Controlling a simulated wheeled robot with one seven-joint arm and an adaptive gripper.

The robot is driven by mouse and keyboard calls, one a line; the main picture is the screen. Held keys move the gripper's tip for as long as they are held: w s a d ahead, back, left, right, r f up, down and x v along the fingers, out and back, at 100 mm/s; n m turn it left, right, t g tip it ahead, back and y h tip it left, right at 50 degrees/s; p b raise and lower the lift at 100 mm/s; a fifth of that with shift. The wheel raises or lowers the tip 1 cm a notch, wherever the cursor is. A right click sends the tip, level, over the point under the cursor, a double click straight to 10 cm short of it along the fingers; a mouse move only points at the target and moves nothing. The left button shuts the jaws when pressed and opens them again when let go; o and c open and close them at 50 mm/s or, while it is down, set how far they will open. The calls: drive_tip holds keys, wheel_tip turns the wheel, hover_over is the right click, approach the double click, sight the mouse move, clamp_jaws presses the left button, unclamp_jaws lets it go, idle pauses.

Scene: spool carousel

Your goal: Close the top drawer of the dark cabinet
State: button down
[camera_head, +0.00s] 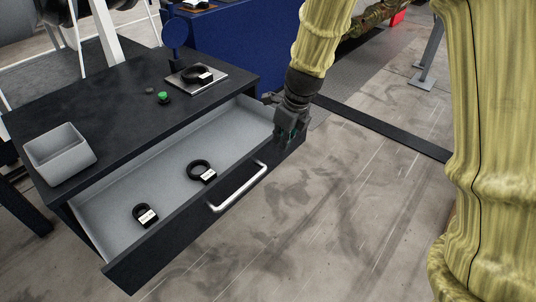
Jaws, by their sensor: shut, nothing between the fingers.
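The dark cabinet (115,85) stands at the left in the head view. Its top drawer (130,185) is pulled far out, with a dark front panel and a silver bar handle (238,187). Two black rings with white labels lie on the grey drawer floor, one near the middle (201,171) and one near the left end (146,215). My gripper (290,138) is shut and empty, pointing down at the right end of the drawer front. It overlaps the front's edge in the picture; I cannot tell whether it touches. Its fingertips are dark and hard to make out.
On the cabinet top are a grey bin (60,154), a green button (164,97) and a silver plate (210,84) bearing another black ring. A blue cabinet (235,45) stands behind. The concrete floor in front of the drawer is clear. My yellow-sleeved arm covers the right side.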

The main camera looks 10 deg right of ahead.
drive_tip(key=b, duration=0.2)
hover_over(262, 163)
drive_tip(key=s+d, duration=0.3)
drive_tip(key=s, duration=0.1)
drive_tip(key=s+d+f+x, duration=0.1)
drive_tip(key=s+x, duration=0.1)
drive_tip(key=x, duration=0.7)
drive_tip(key=shift+w+a, duration=0.45)
drive_tip(key=shift+w, duration=0.4)
drive_tip(key=shift+w+a, duration=0.5)
drive_tip(key=shift+w, duration=0.35)
drive_tip(key=shift+w+r, duration=0.1)
drive_tip(key=shift+r, duration=0.05)
